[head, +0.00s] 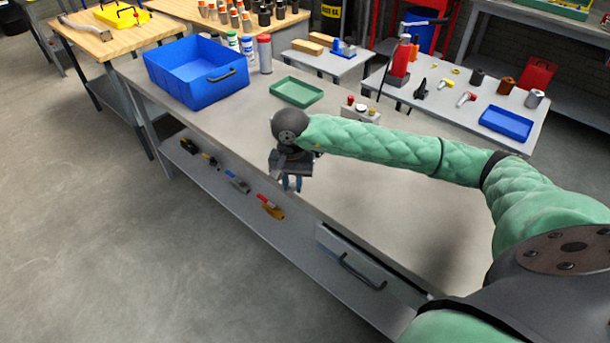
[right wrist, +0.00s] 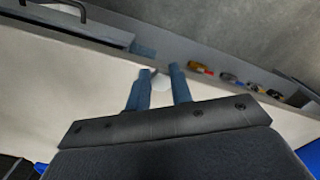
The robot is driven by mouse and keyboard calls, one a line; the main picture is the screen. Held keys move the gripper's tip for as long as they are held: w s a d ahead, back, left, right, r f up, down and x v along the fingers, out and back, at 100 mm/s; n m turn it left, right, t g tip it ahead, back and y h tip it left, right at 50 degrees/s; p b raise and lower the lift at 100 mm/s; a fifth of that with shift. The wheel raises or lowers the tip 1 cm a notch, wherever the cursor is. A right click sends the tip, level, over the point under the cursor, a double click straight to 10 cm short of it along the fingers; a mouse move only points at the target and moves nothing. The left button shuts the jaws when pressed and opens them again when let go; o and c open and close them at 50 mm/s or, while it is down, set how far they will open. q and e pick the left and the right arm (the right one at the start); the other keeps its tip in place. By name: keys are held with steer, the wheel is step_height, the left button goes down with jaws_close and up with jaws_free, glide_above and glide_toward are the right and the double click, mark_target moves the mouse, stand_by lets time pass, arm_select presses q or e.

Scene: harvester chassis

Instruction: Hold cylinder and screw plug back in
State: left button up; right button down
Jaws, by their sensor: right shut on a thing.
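My right gripper (head: 292,184) hangs over the front edge of the long grey bench, pointing down. In the right wrist view its two blue fingers (right wrist: 161,72) are shut on a small pale thing (right wrist: 161,83). That thing looks round and light grey, but is too small and blurred to name as the plug or the cylinder. A small pale block with red and light knobs (head: 361,109) stands on the bench behind my right forearm, partly hidden. My left gripper is not in view.
The bench (head: 400,250) is clear in front of my right arm. A green tray (head: 297,92), a blue bin (head: 196,72) and several bottles (head: 265,54) stand towards its far end. Tools (head: 270,207) lie on the lower shelf. A drawer (head: 360,262) is under the front edge.

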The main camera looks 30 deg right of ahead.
steer(key=a+n, duration=0.1)
steer(key=n, duration=0.1)
steer(key=a+n, duration=0.2)
steer(key=a+f+n, duration=0.1)
steer(key=n, duration=0.2)
steer(key=shift+s+a, duration=0.1)
steer(key=shift+a, duration=0.1)
